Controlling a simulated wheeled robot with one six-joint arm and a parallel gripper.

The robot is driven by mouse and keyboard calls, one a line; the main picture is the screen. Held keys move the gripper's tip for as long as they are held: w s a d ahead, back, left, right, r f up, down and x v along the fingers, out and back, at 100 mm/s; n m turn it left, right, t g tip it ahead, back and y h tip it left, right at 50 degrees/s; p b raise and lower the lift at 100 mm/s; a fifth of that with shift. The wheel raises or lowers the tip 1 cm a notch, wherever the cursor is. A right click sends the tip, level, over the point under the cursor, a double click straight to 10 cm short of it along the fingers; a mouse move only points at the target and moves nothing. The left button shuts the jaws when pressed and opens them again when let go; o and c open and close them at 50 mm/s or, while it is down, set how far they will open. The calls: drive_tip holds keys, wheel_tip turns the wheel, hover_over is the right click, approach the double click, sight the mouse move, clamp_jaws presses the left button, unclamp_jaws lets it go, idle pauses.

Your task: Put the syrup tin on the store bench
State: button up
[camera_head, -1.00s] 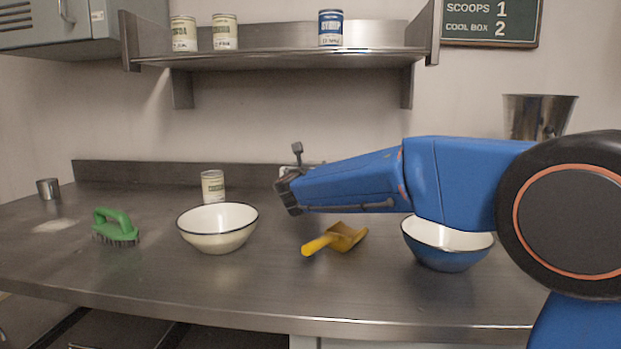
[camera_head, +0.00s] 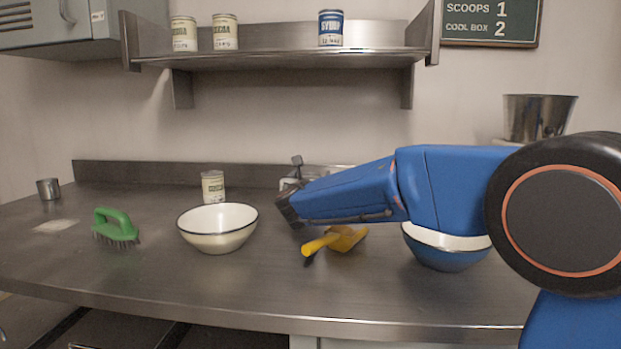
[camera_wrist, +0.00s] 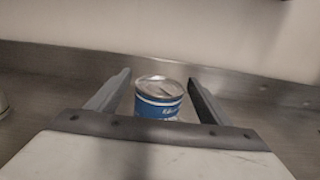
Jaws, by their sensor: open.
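A blue tin (camera_wrist: 157,107) with a silver lid stands upright on the steel bench in the wrist view. My gripper (camera_wrist: 159,77) is open, with one finger on each side of the tin in the picture and a gap on both sides. The tin's label is too blurred to read, and my arm hides most of that spot in the head view. There my gripper (camera_head: 288,207) is low over the bench towards its back. A blue and white tin marked as syrup (camera_head: 330,28) stands on the wall shelf (camera_head: 270,60), right of centre.
A cream tin (camera_head: 213,187), white bowl (camera_head: 218,240), green brush (camera_head: 116,228) and small metal cup (camera_head: 48,189) stand left on the bench (camera_head: 200,285). A yellow scoop (camera_head: 340,240) and blue bowl (camera_head: 445,257) are near my arm. Two cream tins (camera_head: 184,34) (camera_head: 225,32) share the shelf.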

drive_tip(key=shift+r, duration=0.1)
drive_tip(key=s, duration=0.7)
drive_tip(key=shift+s, duration=0.25)
drive_tip(key=shift+s+a, duration=0.1)
drive_tip(key=shift+a, duration=0.1)
